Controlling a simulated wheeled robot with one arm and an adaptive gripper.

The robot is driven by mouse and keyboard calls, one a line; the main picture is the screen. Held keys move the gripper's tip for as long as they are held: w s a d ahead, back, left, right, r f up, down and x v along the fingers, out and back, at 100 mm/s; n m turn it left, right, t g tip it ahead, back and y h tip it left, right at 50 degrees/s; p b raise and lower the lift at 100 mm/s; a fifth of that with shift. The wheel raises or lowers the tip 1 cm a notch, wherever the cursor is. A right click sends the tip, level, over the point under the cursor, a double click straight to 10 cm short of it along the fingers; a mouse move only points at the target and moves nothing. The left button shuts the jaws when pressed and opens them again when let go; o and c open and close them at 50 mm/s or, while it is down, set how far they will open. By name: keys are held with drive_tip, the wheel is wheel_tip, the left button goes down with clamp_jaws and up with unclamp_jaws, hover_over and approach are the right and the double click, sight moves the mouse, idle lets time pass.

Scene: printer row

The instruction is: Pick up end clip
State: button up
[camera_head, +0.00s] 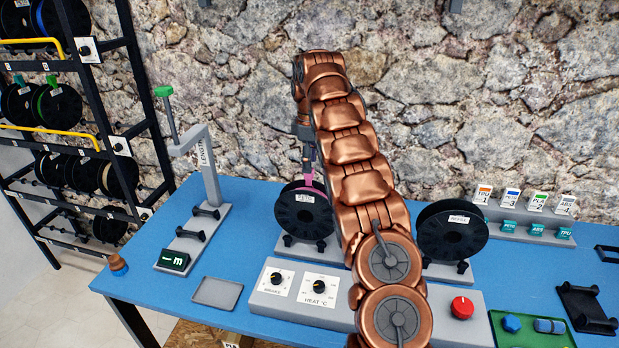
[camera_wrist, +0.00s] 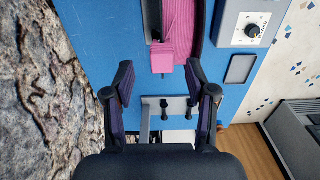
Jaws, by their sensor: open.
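A pink end clip (camera_wrist: 162,61) sits at the edge of a black spool of pink filament (camera_wrist: 180,22) in the wrist view. In the head view the pink clip (camera_head: 308,179) shows at the top of the left spool (camera_head: 304,212), just below my gripper (camera_head: 308,160). In the wrist view my gripper (camera_wrist: 165,92) is open and empty. Its two dark fingers stand wide apart, and the clip lies roughly centred between them, beyond the tips. Nothing touches the clip that I can see. My arm partly hides the area right of the spool.
A second spool (camera_head: 451,229) stands to the right. A control box with knobs (camera_head: 294,297) and a red button (camera_head: 462,307) is in front. A length gauge (camera_head: 205,175) and a small tray (camera_head: 217,292) stand left. The stone wall (camera_head: 230,60) is close behind.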

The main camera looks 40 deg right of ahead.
sight(309, 177)
drive_tip(key=shift+s+a+f+p, duration=0.15)
drive_tip(key=shift+f+p, duration=0.6)
drive_tip(key=shift+f, duration=1.45)
drive_tip(key=shift+c, duration=0.4)
drive_tip(key=c, duration=0.8)
